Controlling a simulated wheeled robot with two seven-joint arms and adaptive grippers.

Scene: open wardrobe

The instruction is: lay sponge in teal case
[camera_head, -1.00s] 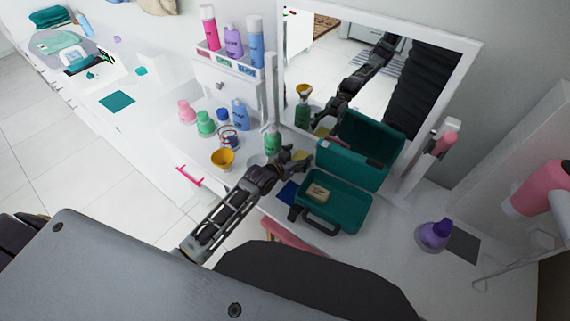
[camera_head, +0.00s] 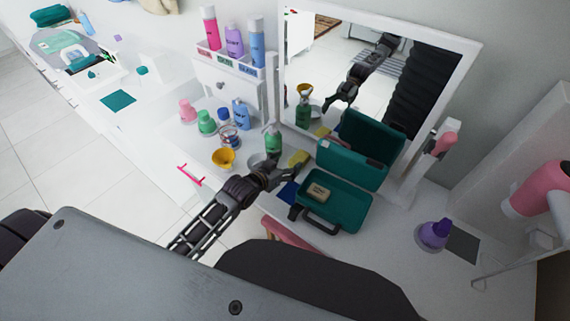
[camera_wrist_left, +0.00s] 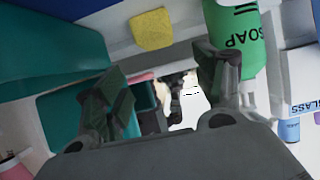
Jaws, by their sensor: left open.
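The yellow sponge (camera_head: 299,158) lies on the white dresser top, just behind the case's left side and right of a green soap bottle (camera_head: 273,142). It also shows in the left wrist view (camera_wrist_left: 152,29), beyond the fingers and left of the bottle. The teal case (camera_head: 349,219) stands open, its lid (camera_head: 345,160) raised against the mirror side. A tan block (camera_head: 319,193) lies in its base. My left gripper (camera_head: 287,170) is open and empty, near the sponge on its front-left side; its spread fingers show in the left wrist view (camera_wrist_left: 166,75). My right gripper does not show.
A grey dish (camera_head: 257,161) sits close behind the gripper. A mirror (camera_head: 350,65) rises behind the case.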

